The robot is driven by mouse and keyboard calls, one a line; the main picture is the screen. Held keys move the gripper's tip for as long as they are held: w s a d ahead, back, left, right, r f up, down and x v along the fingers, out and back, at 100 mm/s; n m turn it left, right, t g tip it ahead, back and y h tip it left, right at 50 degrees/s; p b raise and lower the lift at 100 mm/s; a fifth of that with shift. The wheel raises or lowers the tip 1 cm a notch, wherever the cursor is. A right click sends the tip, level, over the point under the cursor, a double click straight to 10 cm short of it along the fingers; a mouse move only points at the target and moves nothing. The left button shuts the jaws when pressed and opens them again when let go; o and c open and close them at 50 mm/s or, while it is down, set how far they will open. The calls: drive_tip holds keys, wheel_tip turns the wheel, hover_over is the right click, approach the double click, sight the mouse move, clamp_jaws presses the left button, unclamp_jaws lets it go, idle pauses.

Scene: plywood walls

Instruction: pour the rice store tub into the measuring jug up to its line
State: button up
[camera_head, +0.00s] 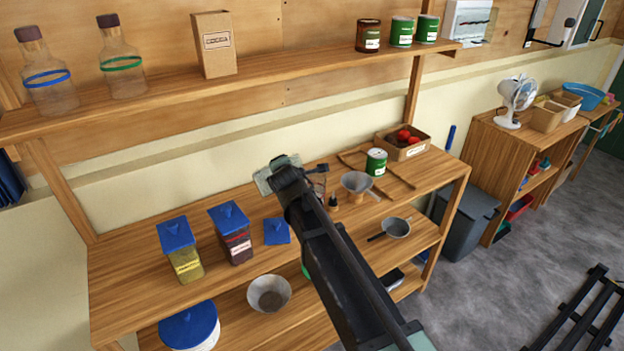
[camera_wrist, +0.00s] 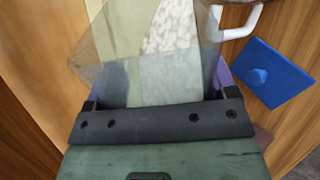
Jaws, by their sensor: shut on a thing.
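My gripper (camera_wrist: 160,100) is shut on a clear tub, the rice store tub (camera_wrist: 130,50), which fills the upper middle of the wrist view. White rice grains (camera_wrist: 170,30) show through its wall toward the far end. Its exact tilt I cannot tell. A white handle (camera_wrist: 240,22), probably the measuring jug's, shows just beyond the tub; the jug's body and line are hidden. In the head view my gripper is above the workbench, and my arm hides most of the tub and jug. A loose blue lid (camera_head: 277,231) lies flat on the bench, also in the wrist view (camera_wrist: 268,75).
Two blue-lidded tubs, one yellow-filled (camera_head: 187,265) and one dark red (camera_head: 236,246), stand left on the bench. A funnel (camera_head: 357,183), a green can (camera_head: 376,162) and a crate of red items (camera_head: 403,152) are right. A metal bowl (camera_head: 269,293) and saucepan (camera_head: 396,229) sit lower.

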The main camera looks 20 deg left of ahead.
drive_tip(key=shift+w+d+r+m+g+y+p, duration=0.3)
drive_tip(key=shift+w+d+r+m+p, duration=0.25)
drive_tip(key=shift+d+p, duration=0.15)
idle(2.7)
